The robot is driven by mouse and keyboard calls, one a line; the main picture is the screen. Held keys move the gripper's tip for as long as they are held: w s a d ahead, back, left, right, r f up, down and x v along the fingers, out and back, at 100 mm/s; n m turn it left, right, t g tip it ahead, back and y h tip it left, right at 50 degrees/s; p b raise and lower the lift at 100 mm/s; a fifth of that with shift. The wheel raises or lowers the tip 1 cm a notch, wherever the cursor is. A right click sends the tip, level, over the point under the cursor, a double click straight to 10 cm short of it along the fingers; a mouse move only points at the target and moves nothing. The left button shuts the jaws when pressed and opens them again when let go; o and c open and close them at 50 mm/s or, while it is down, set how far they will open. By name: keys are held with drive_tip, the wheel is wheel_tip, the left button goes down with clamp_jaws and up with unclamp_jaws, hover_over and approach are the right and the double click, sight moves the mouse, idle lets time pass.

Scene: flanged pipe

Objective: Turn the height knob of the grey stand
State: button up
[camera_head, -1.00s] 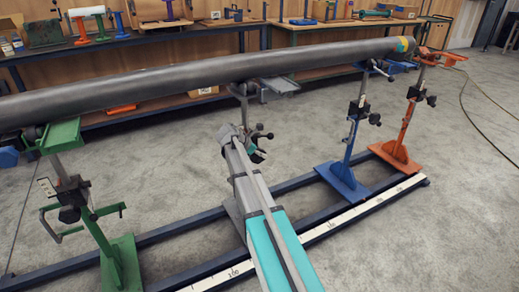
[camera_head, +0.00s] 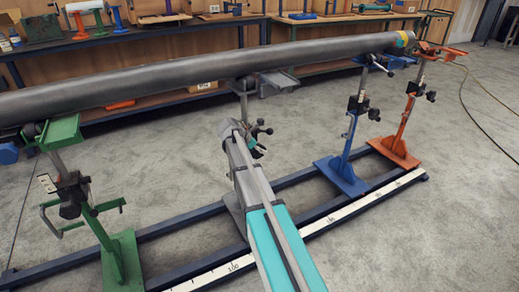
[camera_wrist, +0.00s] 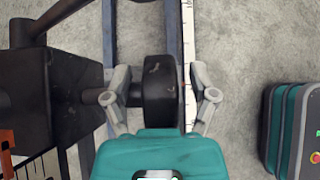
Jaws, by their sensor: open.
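The grey stand (camera_head: 243,107) is in the middle of the head view, under the pipe. My arm covers much of its post. In the wrist view, its black clamp block (camera_wrist: 75,85) is at the left, and a short shaft leads from it to the black round height knob (camera_wrist: 159,88). My gripper (camera_wrist: 161,80) is open. One finger is on each side of the knob, with the left finger crossing the shaft side. A narrow gap seems to show beside the knob at the right; I cannot tell whether either finger touches it. In the head view my gripper is mostly hidden behind my arm.
The long grey pipe (camera_head: 180,83) rests across the stands. A green stand (camera_head: 122,262) is at the left, and blue (camera_head: 343,178) and orange (camera_head: 399,150) stands are at the right. Dark floor rails with a white scale (camera_head: 345,220) run below. Workbenches stand behind.

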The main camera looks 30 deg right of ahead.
drive_tip(key=shift+f+h+b, duration=0.15)
drive_tip(key=shift+h+b, duration=0.25)
drive_tip(key=shift+b, duration=0.25)
drive_tip(key=h+b, duration=0.2)
drive_tip(key=shift+a+b, duration=0.2)
drive_tip(key=shift+b, duration=0.1)
drive_tip(key=h+b, duration=0.2)
drive_tip(key=b, duration=0.1)
drive_tip(key=h+b, duration=0.2)
drive_tip(key=b, duration=0.1)
drive_tip(key=h+b, duration=0.2)
drive_tip(key=b, duration=0.1)
drive_tip(key=shift+a, duration=0.4)
drive_tip(key=a+r+p, duration=0.1)
drive_tip(key=a+r, duration=0.1)
drive_tip(key=a, duration=1.2)
drive_tip(key=s+a+r+m+y+p, duration=0.2)
drive_tip(key=s+r+m+y+p, duration=1)
drive_tip(key=p, duration=2)
drive_tip(key=s+r, duration=0.3)
drive_tip(key=s, duration=0.3)
drive_tip(key=shift+s+a+r+m+y+p, duration=0.25)
drive_tip(key=shift+s+a+m+y+p, duration=0.05)
drive_tip(key=shift+s+a+m, duration=0.1)
